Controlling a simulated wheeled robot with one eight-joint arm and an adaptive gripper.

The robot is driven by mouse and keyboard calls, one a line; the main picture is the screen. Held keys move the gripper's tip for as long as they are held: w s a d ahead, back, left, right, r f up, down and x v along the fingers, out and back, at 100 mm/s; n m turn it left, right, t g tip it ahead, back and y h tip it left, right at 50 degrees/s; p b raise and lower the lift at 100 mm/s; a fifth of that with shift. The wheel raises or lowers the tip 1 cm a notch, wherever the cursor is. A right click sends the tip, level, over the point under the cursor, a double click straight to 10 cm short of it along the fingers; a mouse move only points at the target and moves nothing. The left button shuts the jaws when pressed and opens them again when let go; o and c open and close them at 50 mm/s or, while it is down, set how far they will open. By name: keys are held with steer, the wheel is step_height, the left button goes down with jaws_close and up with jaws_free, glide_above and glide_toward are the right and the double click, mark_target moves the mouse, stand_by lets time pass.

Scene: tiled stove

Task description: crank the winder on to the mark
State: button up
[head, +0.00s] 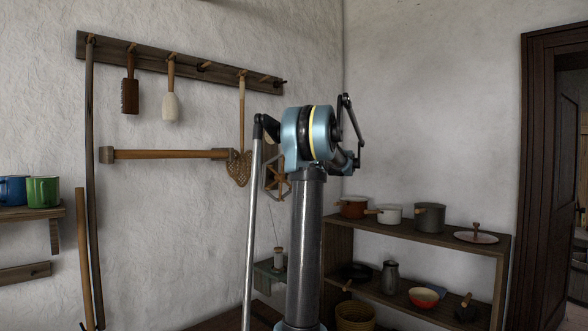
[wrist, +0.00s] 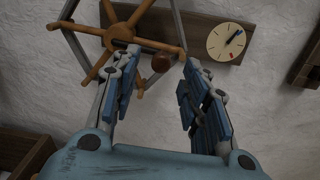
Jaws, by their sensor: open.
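The winder (wrist: 120,32) shows in the wrist view as a wooden wheel with orange-brown spokes and a pale grey rim. A dark brown knob (wrist: 163,61) shows between the fingertips of my gripper (wrist: 160,62), with gaps on both sides. My gripper is open, its blue-padded fingers framing the knob; I cannot tell how deep the knob sits between them. A cream dial (wrist: 232,43) on a wooden board has a dark hand pointing up and right, and a red mark near its lower edge. In the head view the winder (head: 276,178) is partly hidden behind my arm.
A spool (head: 279,259) stands on a small shelf below the winder, a thread rising from it. A peg rail (head: 150,58) with hanging tools is on the left wall. Right, a wooden shelf (head: 420,236) holds several pots. A dark wardrobe-like door frame (head: 535,180) stands far right.

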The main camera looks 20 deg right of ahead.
steer(key=v, duration=0.6)
steer(key=shift+s, duration=0.1)
